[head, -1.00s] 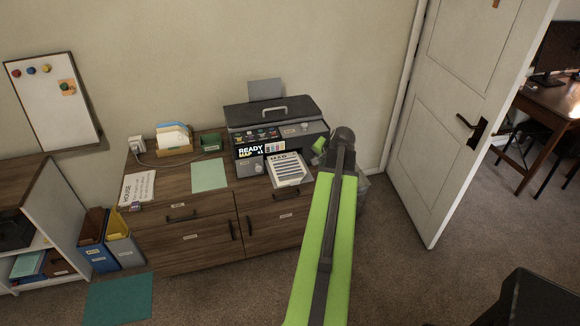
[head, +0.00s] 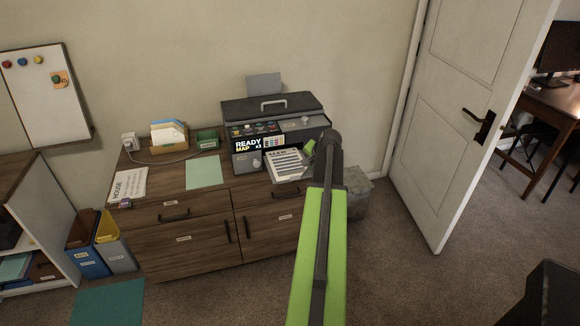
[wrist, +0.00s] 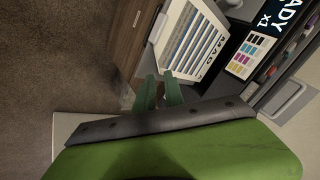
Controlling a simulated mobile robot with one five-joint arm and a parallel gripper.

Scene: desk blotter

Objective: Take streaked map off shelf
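The streaked map (head: 284,163), a white sheet with dark bands, lies on the output shelf at the front of the dark printer (head: 268,107). It also shows at the top of the wrist view (wrist: 190,42), with its near edge close to my fingertips. My gripper (head: 310,147) is at the map's right side in the head view, with one green finger showing. In the wrist view my two green fingers (wrist: 160,78) stand apart with a gap between them. No paper is visible between them. The arm hides part of the printer's right front.
A wooden cabinet (head: 180,240) carries the printer, a pale green sheet (head: 204,173), a house notice (head: 128,186) and a file box (head: 168,136). A grey bin (head: 358,190) stands right of the cabinet. The open door (head: 455,120) is farther right.

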